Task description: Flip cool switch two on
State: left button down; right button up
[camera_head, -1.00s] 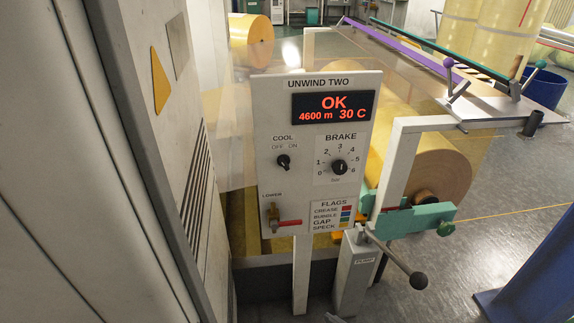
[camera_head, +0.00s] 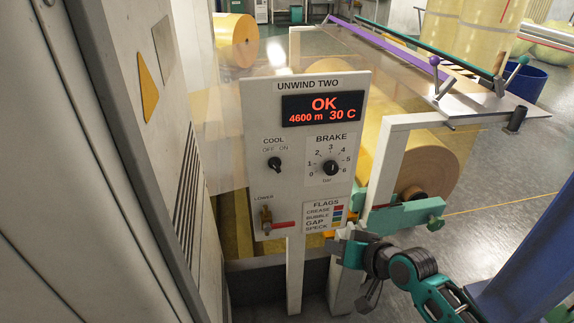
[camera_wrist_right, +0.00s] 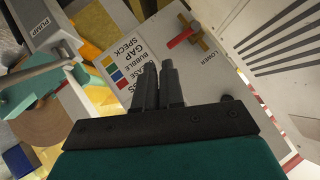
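The cool switch (camera_head: 274,164) is a small black knob under the labels OFF and ON on the white UNWIND TWO panel (camera_head: 258,105). It is too small to tell surely which way it points. My right gripper (camera_head: 345,240) comes in from the lower right and is by the panel's lower right corner, below and right of the switch and apart from it. In the right wrist view its two dark fingers (camera_wrist_right: 161,82) lie nearly together, with nothing between them, pointing at the panel, which looks upside down. My left gripper is not in view.
A brake knob (camera_head: 331,168) is right of the switch. A brass valve with a red handle (camera_head: 283,225) is below it. The display (camera_head: 322,108) reads OK, 4600 m, 30 C. A grey cabinet (camera_head: 100,150) stands close on the left. Space before the panel is clear.

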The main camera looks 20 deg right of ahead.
jog(key=w+d+r, duration=0.1)
jog(key=r, duration=0.1)
jog(key=w+d+r+m+y, duration=0.1)
jog(key=r, duration=0.2)
jog(key=w+d+r+m, duration=0.1)
jog(key=w+r, duration=0.1)
jog(key=shift+w+r+t, duration=0.1)
jog(key=shift+r+t, duration=0.2)
jog(key=shift+r, duration=0.1)
grip_shut()
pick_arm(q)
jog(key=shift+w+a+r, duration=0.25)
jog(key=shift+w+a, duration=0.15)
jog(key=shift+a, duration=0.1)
pick_arm(e)
notch_tip(320, 180, up, 10)
jog(key=w+d+m+y, duration=0.1)
jog(key=w+y, duration=0.1)
jog(key=shift+m+t+y, duration=0.3)
jog(key=shift+y, duration=0.1)
jog(key=shift+w+d, duration=0.1)
send_near(280, 167)
jog(key=w, duration=0.3)
jog(key=shift+w+a+f, duration=0.3)
jog(key=shift+a, duration=0.2)
jog(key=shift+w+a+f, duration=0.35)
jog(key=shift+a, duration=0.1)
jog(key=shift+w+a+f, duration=0.1)
jog(key=shift+a+f, duration=0.15)
jog(key=shift+a, duration=0.15)
